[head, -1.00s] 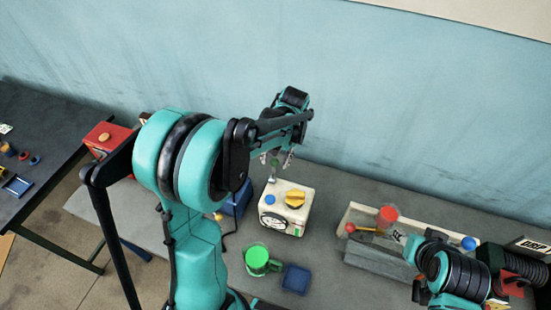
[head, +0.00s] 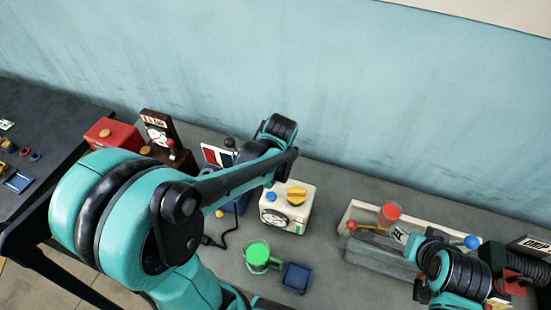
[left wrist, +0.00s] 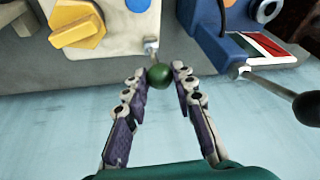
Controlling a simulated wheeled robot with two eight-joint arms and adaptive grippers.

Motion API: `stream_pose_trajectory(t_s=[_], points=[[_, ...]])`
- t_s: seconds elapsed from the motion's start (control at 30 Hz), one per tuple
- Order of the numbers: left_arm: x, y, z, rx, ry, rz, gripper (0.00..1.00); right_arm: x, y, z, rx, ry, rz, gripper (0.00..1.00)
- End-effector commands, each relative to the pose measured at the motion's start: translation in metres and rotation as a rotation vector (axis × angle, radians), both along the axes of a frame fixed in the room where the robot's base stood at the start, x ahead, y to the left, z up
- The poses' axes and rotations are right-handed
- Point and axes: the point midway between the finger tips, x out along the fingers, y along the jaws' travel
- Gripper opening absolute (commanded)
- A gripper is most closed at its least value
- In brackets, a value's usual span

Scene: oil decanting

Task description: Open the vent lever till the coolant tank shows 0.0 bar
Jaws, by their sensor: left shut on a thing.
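A white tank (head: 297,210) with a yellow knob (head: 297,195), a blue button and a round dial stands mid-table; I cannot read its pressure. In the left wrist view a short metal lever with a green ball knob (left wrist: 159,76) sticks out from the tank (left wrist: 117,38). My left gripper (left wrist: 160,75) is shut on this ball, one finger on each side. In the head view my left forearm hides the gripper and the lever. My right arm shows at the lower right, but its fingers are not in view.
A blue box (left wrist: 212,35) with a black-knobbed lever (left wrist: 305,107) stands beside the white tank. A red box (head: 107,133) and a dark gauge stand (head: 158,130) are at left. A green mug (head: 258,256) and blue tray (head: 296,277) stand in front. A long tray (head: 352,213) lies right.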

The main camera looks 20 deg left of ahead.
Motion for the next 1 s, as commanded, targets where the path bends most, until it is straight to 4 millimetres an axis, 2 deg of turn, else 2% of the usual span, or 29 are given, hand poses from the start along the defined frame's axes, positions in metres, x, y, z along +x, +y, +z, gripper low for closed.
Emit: stream_pose_trajectory(t_s=[0.03,0.2,0.6,0.7,1.0], points=[[-0.008,-0.001,-0.003,0.003,-0.043,-0.001,0.00,0.000,0.000,-0.004,0.000,0.000,0.000,0.40],[-0.025,-0.002,-0.009,0.011,-0.205,0.000,0.00,0.000,0.000,-0.014,0.000,0.000,0.000,0.40],[-0.053,-0.003,-0.027,0.031,-0.531,-0.001,0.00,0.000,0.000,-0.044,0.000,0.000,0.000,0.40],[-0.057,-0.004,-0.030,0.033,-0.586,-0.001,0.00,0.000,0.000,-0.048,0.000,0.000,0.000,0.40],[-0.064,-0.004,-0.036,0.033,-0.575,0.002,0.00,0.000,0.000,-0.055,0.000,0.000,0.000,0.40]])
